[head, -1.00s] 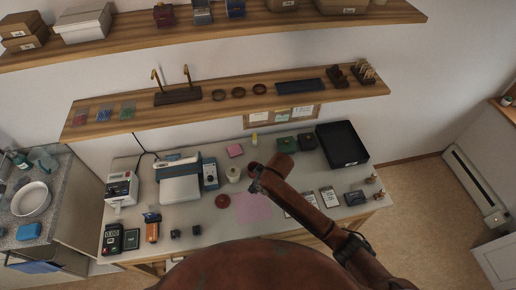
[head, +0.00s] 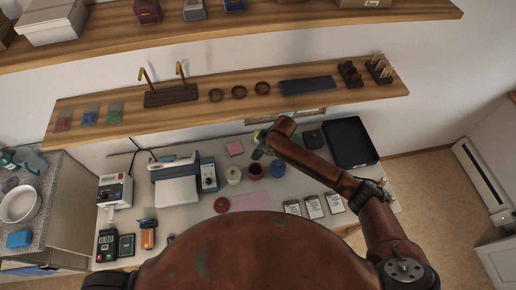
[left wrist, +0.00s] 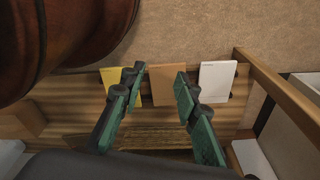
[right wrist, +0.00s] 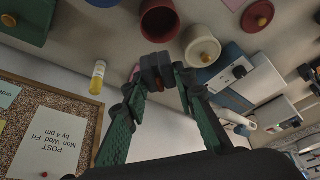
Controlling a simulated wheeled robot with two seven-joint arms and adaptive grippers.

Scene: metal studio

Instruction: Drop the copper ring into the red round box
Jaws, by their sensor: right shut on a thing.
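My right gripper (right wrist: 160,78) is shut on a small piece that looks mostly dark grey with a copper-coloured part, which I take as the copper ring (right wrist: 164,87); its full shape is hard to make out. In the head view this gripper (head: 258,152) is over the back of the table, partly behind my arm. The red round box (right wrist: 160,22) stands open just past the fingertips in the right wrist view; it also shows in the head view (head: 255,171). The held piece is apart from it. My left gripper (left wrist: 160,72) is open and empty.
A cream round box (head: 233,175) and a blue round box (head: 277,169) flank the red one. A red lid (head: 221,205) lies in front. A corkboard (right wrist: 60,120) is close to my right gripper. The shelf (head: 330,105) overhangs the table's back; a black tray (head: 350,143) is at right.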

